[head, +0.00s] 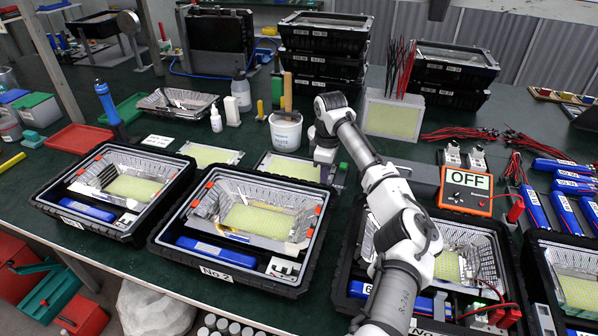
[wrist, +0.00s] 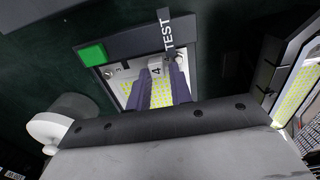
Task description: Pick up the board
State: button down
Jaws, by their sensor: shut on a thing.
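The board (wrist: 161,95) is a pale plate with yellow LED dots, in the wrist view. It lies at a dark fixture with a green button (wrist: 92,54) and a TEST label (wrist: 167,35). My gripper (wrist: 156,75) has both dark fingers reaching over the board, closed on a small grey part at its far edge, beside a tag marked 4. No clear gap shows between board and fixture. In the head view my gripper (head: 325,176) is low at the bench, right of a loose board (head: 290,167); its fingertips are hard to make out.
Another loose board (head: 208,155) lies further left. Open black housings, including No 2 (head: 222,274), line the front. A white tub (head: 286,133) stands behind, and an orange tester marked OFF (head: 466,191) is at right. Stacked housings (head: 323,50) stand at the back.

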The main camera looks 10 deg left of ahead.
jog(key=shift+f, duration=0.4)
jog(key=shift+r, duration=0.2)
notch_tip(320, 180, up, 27)
jog(key=p, duration=1)
jog(key=shift+w, duration=0.15)
dwell(1.3)
